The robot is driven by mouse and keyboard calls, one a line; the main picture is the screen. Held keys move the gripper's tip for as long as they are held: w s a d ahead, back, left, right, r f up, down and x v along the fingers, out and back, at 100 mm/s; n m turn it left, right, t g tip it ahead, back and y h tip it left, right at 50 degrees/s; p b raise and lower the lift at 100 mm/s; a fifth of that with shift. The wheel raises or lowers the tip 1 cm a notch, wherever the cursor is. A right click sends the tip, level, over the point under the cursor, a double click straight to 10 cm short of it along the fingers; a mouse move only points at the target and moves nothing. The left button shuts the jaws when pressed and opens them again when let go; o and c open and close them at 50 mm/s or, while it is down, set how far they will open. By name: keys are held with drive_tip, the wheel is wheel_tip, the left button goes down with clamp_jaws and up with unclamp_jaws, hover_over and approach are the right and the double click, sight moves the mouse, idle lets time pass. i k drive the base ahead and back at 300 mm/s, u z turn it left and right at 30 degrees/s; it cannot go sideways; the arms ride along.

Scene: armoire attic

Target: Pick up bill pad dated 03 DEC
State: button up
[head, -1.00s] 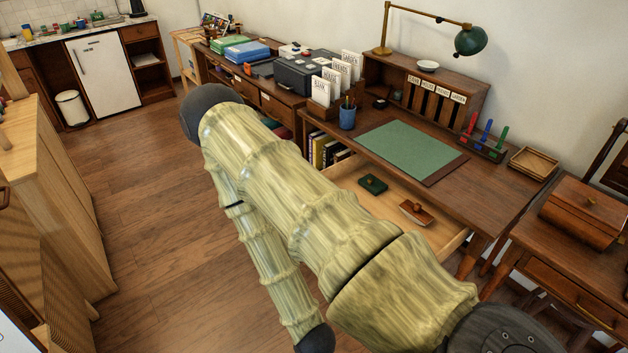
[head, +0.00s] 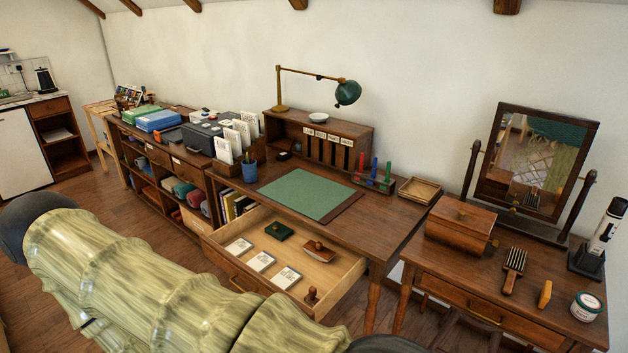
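Three white pads (head: 261,261) lie in a row in the open desk drawer (head: 334,270) in the head view. One is at the left (head: 239,245), one in the middle, and one at the right (head: 287,277). Their print is too small to read, so I cannot tell which is dated 03 DEC. My arm crosses the lower left in front of the drawer. My gripper is not in view.
The drawer also holds a green stamp pad (head: 279,231), a wooden blotter (head: 319,251) and a wooden stamp (head: 311,296). A desk (head: 385,225) with a green mat (head: 300,194) stands above. A dressing table (head: 450,268) with a wooden box (head: 461,226) is at the right.

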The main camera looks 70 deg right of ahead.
sight(288, 277)
drive_tip(key=k, duration=0.7)
drive_tip(key=z, duration=1.2)
drive_tip(key=i, duration=0.25)
drive_tip(key=z, duration=0.05)
